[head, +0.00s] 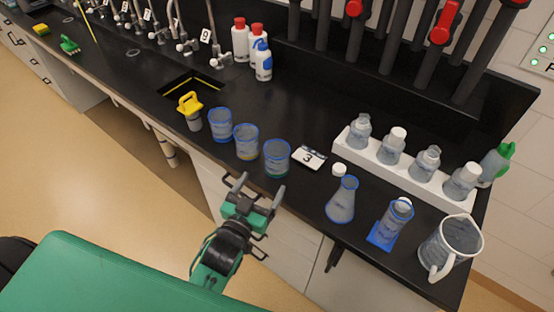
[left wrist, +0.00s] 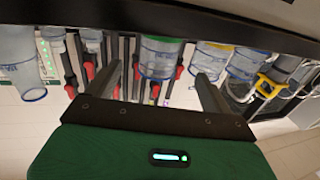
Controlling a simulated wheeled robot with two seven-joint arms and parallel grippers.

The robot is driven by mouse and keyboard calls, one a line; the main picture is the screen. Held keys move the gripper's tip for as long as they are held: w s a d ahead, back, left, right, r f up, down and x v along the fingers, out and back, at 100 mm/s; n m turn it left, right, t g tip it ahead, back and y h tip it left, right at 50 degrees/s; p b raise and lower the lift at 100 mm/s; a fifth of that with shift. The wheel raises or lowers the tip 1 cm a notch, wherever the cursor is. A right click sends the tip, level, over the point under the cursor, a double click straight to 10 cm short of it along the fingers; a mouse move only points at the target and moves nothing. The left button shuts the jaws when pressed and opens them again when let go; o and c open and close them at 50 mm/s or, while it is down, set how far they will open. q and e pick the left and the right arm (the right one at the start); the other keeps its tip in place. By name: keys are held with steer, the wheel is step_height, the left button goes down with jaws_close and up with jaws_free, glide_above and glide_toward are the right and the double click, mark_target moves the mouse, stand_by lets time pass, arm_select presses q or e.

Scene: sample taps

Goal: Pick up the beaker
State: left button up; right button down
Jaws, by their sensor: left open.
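Three clear beakers with blue rims stand in a row near the front edge of the black bench. The nearest beaker (head: 277,158) has a little green at its bottom, the middle beaker (head: 246,142) a little yellow, and the far beaker (head: 220,125) looks bluish. My left gripper (head: 262,184) is open and empty, just in front of the green-bottomed beaker, at the bench edge. In the left wrist view, which is upside down, that beaker (left wrist: 160,58) shows between and beyond the two fingers. My right gripper is not in view.
A conical flask (head: 341,201), a cylinder on a blue base (head: 382,233) and a jug (head: 449,245) stand to the right. A white rack (head: 430,185) of bottles and a card marked 3 (head: 309,157) lie behind.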

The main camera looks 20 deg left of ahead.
mark_target(272, 168)
arm_select(q)
steer(key=w, duration=0.3)
steer(key=w+p, duration=0.1)
steer(key=w, duration=0.1)
steer(key=shift+w+d+r, duration=0.1)
steer(key=shift+w+d, duration=0.2)
steer(key=shift+w, duration=0.05)
steer(key=shift+w+d, duration=0.1)
steer(key=shift+w, duration=0.5)
steer(key=shift+w+r+p, duration=0.1)
steer(key=shift+w+p, duration=0.35)
steer(key=shift+w, duration=0.05)
steer(key=w, duration=0.1)
steer(key=w+p, duration=0.1)
steer(key=w, duration=0.1)
steer(key=shift+w+d, duration=0.2)
steer(key=shift+d, duration=0.1)
steer(key=shift+w, duration=0.45)
steer(key=c, duration=1)
steer(key=shift+c, duration=0.2)
